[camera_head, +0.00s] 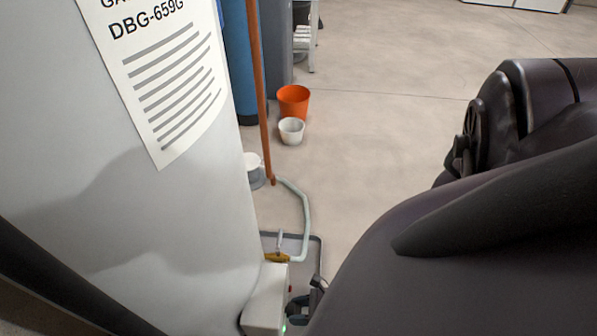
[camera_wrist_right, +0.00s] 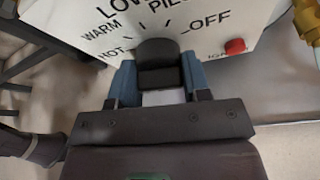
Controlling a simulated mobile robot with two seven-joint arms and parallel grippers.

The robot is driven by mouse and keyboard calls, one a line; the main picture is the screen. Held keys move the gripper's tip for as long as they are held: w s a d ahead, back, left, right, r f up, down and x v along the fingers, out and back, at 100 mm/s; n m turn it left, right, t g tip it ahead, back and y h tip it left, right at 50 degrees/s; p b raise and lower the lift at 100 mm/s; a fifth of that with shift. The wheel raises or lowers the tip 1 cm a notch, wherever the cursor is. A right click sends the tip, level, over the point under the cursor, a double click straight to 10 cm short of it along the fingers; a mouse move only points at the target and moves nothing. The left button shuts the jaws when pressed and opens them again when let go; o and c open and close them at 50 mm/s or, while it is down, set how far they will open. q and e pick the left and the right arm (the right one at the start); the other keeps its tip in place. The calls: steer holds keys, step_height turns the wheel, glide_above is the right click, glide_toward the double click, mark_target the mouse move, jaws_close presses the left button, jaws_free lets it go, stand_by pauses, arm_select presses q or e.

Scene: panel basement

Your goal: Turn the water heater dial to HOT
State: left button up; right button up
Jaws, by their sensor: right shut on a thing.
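The water heater (camera_head: 130,210) is a large pale tank at the left of the head view. Its white control box (camera_head: 266,298) sits low on its side. In the wrist view the box face (camera_wrist_right: 273,12) carries the words HOT, WARM, LOW, PILOT and OFF around a black dial (camera_wrist_right: 157,52). My right gripper (camera_wrist_right: 158,80) is shut on the dial, with a blue finger on each side. HOT is printed just left of the dial. Which mark the dial points to cannot be told. In the head view my right gripper (camera_head: 302,303) is mostly hidden behind my arm. My left gripper is not seen.
A red button (camera_wrist_right: 235,46) is right of the dial. A brass valve (camera_head: 277,257) with a pale hose (camera_head: 305,215) is above the box, near a copper pipe (camera_head: 262,100). An orange bucket (camera_head: 293,101) and white bucket (camera_head: 291,130) stand behind. Open floor lies beyond.

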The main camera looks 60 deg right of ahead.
steer(key=shift+n, duration=0.3)
stand_by(0.4)
steer(key=o, duration=0.9)
steer(key=shift+s+d+r, duration=0.15)
steer(key=shift+s, duration=0.1)
arm_select(q)
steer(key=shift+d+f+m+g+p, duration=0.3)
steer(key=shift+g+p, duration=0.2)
steer(key=shift+p, duration=0.6)
arm_select(e)
steer(key=v, duration=1)
steer(key=shift+s, duration=0.15)
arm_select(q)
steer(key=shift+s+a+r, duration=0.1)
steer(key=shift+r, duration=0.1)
arm_select(e)
steer(key=shift+r, duration=0.1)
